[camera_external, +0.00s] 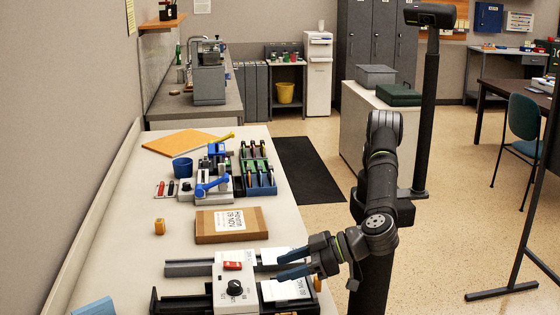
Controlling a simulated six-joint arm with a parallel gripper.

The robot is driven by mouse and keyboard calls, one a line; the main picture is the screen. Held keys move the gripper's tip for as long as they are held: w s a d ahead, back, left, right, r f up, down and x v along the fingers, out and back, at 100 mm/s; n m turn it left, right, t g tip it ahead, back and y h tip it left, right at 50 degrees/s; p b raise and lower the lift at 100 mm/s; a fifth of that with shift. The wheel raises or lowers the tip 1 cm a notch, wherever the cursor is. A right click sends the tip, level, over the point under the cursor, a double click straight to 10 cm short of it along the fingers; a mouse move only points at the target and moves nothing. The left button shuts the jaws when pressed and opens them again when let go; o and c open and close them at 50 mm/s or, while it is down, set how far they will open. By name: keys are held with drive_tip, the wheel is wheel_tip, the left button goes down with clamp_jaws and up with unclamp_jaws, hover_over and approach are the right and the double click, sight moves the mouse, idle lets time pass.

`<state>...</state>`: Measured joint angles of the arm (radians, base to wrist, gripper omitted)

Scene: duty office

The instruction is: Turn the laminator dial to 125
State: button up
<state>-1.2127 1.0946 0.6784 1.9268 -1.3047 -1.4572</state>
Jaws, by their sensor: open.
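The laminator (222,301) stands at the front of the long table, a white housing across dark rails and trays. Its black round dial (235,288) is on top, with small marks around it too small to read; I cannot tell which number it points to. A red switch (233,265) sits just behind the dial. My gripper (282,265) is open, its blue-tipped fingers pointing left above the laminator's right side. It is to the right of the dial and apart from it, and nothing shows between the fingers.
A brown parcel (265,222) with a white label lies behind the laminator. A small amber jar (159,227) and a blue block (94,307) are to the left. A blue-handled device (207,186), a blue cup (182,167) and a rack (258,178) stand farther back. The table's left strip is mostly clear.

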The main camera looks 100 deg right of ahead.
drive_tip(key=v, duration=0.5)
drive_tip(key=shift+s+r, duration=0.15)
drive_tip(key=shift+s, duration=0.2)
drive_tip(key=shift+w, duration=0.1)
drive_tip(key=r+n+y, duration=0.1)
drive_tip(key=n+y, duration=0.4)
drive_tip(key=y, duration=0.1)
hover_over(237, 282)
drive_tip(key=s, duration=0.4)
drive_tip(key=f, duration=0.6)
drive_tip(key=shift+w+d+f, duration=0.15)
drive_tip(key=shift+w+d, duration=0.15)
drive_tip(key=shift+d, duration=0.05)
drive_tip(key=shift+x, duration=1)
drive_tip(key=shift+w+a+f, duration=0.1)
drive_tip(key=shift+w+f, duration=0.3)
drive_tip(key=shift+w, duration=0.05)
